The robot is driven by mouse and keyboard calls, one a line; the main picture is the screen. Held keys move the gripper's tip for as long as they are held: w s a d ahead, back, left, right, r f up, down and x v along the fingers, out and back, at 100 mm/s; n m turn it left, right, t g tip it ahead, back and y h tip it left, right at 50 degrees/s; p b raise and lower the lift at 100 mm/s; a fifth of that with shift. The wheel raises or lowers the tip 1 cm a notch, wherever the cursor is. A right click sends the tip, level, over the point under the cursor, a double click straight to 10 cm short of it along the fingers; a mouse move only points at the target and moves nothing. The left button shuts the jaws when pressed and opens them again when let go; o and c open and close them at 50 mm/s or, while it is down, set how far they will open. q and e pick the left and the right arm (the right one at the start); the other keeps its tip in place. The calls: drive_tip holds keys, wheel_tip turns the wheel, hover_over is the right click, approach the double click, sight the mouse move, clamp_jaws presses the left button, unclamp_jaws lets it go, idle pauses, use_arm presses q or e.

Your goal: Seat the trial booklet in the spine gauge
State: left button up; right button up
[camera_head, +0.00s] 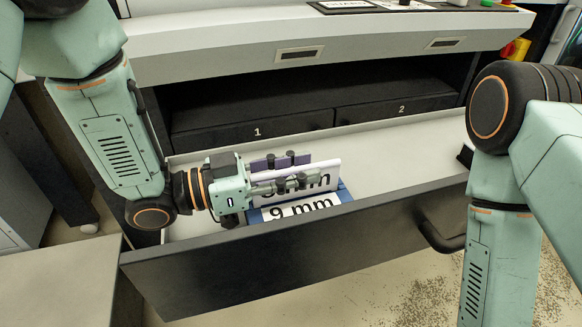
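An upright white panel (322,174) marked "mm", its number partly hidden, stands in the open drawer, with a purple piece (255,165) behind it. A blue piece (343,193) with a white "9 mm" label (300,208) sits in front of and below it. I cannot tell which of these is the spine gauge, and I cannot make out the booklet for certain. My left gripper (284,172) reaches in from the left, with fingers in front of and behind the panel. Whether they press on it is unclear. My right gripper is out of view.
The open drawer (408,160) has a clear floor right of the labelled pieces. Its dark front wall (270,262) carries a handle (437,238). Compartments marked 1 (285,123) and 2 (375,112) lie behind, under the cabinet's overhanging edge (220,70). My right arm stands at the right.

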sight(262, 175)
use_arm(q)
drive_tip(key=shift+a, duration=0.45)
drive_tip(key=p+v, duration=0.1)
drive_tip(key=v, duration=0.3)
drive_tip(key=shift+s+a+r+p, duration=0.15)
drive_tip(key=shift+s+a+p, duration=0.05)
drive_tip(key=shift+a+p, duration=0.1)
drive_tip(key=shift+v, duration=0.9)
